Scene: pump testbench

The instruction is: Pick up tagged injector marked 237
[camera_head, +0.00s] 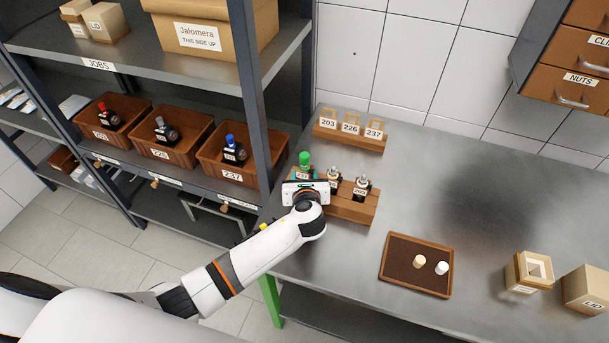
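A wooden rack (352,208) stands on the steel bench. Two dark injectors with pale tops stand in it, one in the middle (334,180) and one at the right (362,189), each with a small white tag too small to read surely. A green-topped piece (304,159) stands at the rack's left end; its tag seems to read 237 but is partly covered. My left gripper (305,187) is over the left end of the rack, just in front of the green-topped piece. Its fingers are hidden, so I cannot tell its opening or any contact. My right gripper is out of view.
A wooden holder (349,140) with tags 203, 226 and 237 stands behind the rack. A brown tray (399,279) with two small pegs lies right of my arm. Shelf bins, including one marked 237 (232,175), and a shelf post are at left.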

